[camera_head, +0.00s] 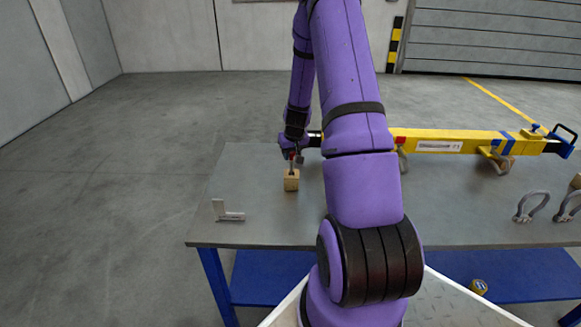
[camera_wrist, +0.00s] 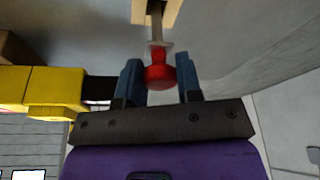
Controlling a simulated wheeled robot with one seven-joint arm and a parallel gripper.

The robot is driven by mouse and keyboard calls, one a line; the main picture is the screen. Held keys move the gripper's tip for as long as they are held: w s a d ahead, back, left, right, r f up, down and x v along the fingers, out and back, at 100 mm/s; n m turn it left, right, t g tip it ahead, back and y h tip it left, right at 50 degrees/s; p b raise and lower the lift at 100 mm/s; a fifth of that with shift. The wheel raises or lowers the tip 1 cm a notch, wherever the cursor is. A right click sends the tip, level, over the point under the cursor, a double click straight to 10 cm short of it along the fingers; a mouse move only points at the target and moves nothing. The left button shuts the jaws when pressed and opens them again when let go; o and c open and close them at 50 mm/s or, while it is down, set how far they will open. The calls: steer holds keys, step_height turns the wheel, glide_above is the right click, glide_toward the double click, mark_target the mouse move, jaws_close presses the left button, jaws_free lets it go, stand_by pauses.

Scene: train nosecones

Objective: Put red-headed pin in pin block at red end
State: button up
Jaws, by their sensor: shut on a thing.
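The red-headed pin (camera_head: 292,155) is at my gripper (camera_head: 294,158), over the small wooden pin block (camera_head: 291,182) on the grey table. In the wrist view its red head (camera_wrist: 160,76) lies between the two blue fingertips of my gripper (camera_wrist: 160,82), which is shut on it. The pin's metal shank (camera_wrist: 156,32) points at the block (camera_wrist: 171,12) and overlaps its dark opening. How deep the tip sits there is hidden. The block stands to the left of the yellow beam's red-marked end.
The yellow beam (camera_head: 450,141) lies along the back of the table (camera_head: 265,222), partly behind my arm, with a blue-marked right end. A metal angle bracket (camera_head: 229,214) is front left of the block. Shackles (camera_head: 530,206) lie at right. The table around the block is mostly clear.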

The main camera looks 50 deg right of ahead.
mark_target(292, 160)
steer(key=shift+f, duration=2.25)
steer(key=o, duration=0.9)
steer(key=shift+f, duration=0.15)
steer(key=shift+o, duration=0.2)
steer(key=v, duration=1.2)
steer(key=s+a+r+n+t+y, duration=0.1)
steer(key=s+a+r+n, duration=0.2)
steer(key=a+r, duration=1.75)
steer(key=s+a+r, duration=0.3)
steer(key=s+a, duration=0.1)
steer(key=s, duration=0.2)
steer(key=s+a+r+n, duration=0.1)
steer(key=s+a+r, duration=0.2)
steer(key=s, duration=0.4)
steer(key=s+a+r+n+t, duration=0.1)
steer(key=s+a+r, duration=0.2)
steer(key=s+a, duration=0.3)
steer(key=shift+s+y, duration=0.3)
